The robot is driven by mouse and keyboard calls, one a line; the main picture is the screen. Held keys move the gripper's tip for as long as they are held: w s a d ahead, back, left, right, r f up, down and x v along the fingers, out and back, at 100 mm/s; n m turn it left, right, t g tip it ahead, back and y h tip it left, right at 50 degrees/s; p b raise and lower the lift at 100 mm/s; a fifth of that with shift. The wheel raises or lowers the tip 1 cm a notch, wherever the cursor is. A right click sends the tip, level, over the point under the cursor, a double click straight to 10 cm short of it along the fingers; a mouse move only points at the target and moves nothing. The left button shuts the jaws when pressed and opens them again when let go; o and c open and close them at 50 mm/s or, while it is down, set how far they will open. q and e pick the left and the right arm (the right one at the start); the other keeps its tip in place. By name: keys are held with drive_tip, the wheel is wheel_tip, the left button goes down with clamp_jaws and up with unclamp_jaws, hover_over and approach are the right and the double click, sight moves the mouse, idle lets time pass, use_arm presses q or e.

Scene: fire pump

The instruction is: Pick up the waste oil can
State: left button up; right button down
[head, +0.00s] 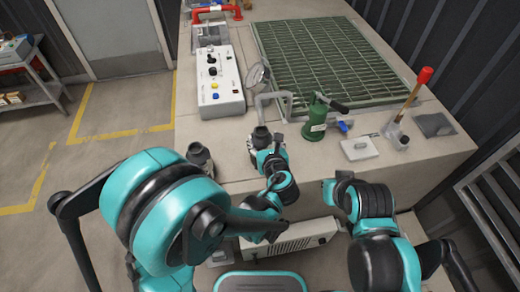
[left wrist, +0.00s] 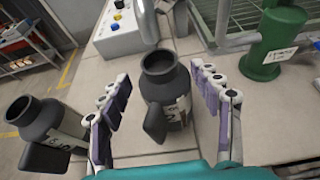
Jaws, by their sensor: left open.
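A dark grey can with a black handle and a pale label (left wrist: 168,95) stands upright between the fingers of my left gripper (left wrist: 160,76). In the head view this can (head: 261,134) is at the bench's front edge, partly hidden by the left gripper (head: 268,156). The left gripper is open, with a finger on each side of the can and a visible gap at each. A second similar dark can (left wrist: 45,125) stands to the left, outside the fingers; it also shows in the head view (head: 200,155). Both labels are too small to read surely. My right gripper (head: 343,182) is at the front edge; its fingers are not clear.
A green can (head: 315,122) stands right of the left gripper, by a bent grey pipe (head: 270,104). Behind are a white control box (head: 219,82) and a green grating (head: 325,60). A red-handled lever (head: 411,95) stands at right.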

sight(263, 135)
use_arm(q)
drive_tip(key=b+x, duration=0.1)
drive_tip(key=x, duration=0.3)
drive_tip(key=shift+w+f, duration=0.25)
drive_tip(key=shift+w, duration=0.1)
drive_tip(key=shift+s+r, duration=0.1)
drive_tip(key=c, duration=0.3)
clamp_jaws()
drive_tip(key=shift+r, duration=0.2)
